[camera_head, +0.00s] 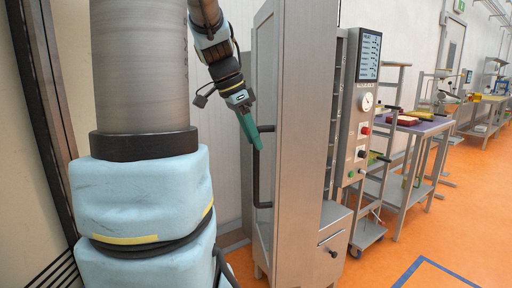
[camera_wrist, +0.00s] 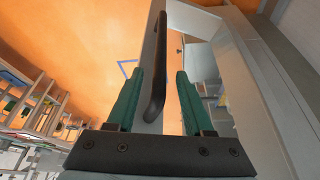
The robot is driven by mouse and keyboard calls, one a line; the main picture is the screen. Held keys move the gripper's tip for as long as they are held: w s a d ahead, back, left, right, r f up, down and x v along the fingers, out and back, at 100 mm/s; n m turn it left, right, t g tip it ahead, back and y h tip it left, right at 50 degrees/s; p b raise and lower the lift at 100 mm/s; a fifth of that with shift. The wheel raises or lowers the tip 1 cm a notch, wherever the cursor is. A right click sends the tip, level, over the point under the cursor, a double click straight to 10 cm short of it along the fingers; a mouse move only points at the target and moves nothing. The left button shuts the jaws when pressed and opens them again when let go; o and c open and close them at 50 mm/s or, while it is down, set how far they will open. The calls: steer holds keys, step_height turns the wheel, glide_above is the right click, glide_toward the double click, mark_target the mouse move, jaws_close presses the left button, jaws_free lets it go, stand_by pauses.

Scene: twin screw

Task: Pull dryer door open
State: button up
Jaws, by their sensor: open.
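The dryer is a tall grey metal cabinet (camera_head: 305,130) in the middle of the head view. Its door (camera_head: 264,60) is seen nearly edge-on, and I cannot tell whether it is fully shut. A long black bar handle (camera_head: 263,180) stands upright on the door. My gripper (camera_head: 252,134) has green fingers and is at the upper part of the handle. In the wrist view, the handle (camera_wrist: 157,85) passes between the two spread fingers of my gripper (camera_wrist: 160,74), closer to the left finger. The fingers are not clamped on it.
A control panel (camera_head: 362,110) with a screen, gauge and buttons stands right of the cabinet. Workbenches (camera_head: 415,128) with trays line the right side. Orange floor (camera_head: 450,225) is open at the front right. A wall (camera_head: 228,185) stands close behind the door's left side.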

steer(key=v, duration=0.7)
steer(key=shift+r+b, duration=0.3)
steer(key=shift+b, duration=0.05)
steer(key=shift+a, duration=0.1)
steer(key=s+f+n+y, duration=0.1)
steer(key=s+f+n, duration=0.2)
steer(key=f, duration=0.5)
steer(key=s+d+f+n+y+p, duration=0.1)
steer(key=s+f+n, duration=0.3)
steer(key=f, duration=0.3)
steer(key=s+d+f+n+y, duration=0.1)
steer(key=s+f+n, duration=0.2)
steer(key=f, duration=0.5)
steer(key=shift+s+f+n+y, duration=0.25)
steer(key=shift+f+n+y, duration=0.15)
steer(key=shift+n, duration=0.3)
steer(key=shift+d, duration=0.1)
steer(key=shift+c, duration=0.2)
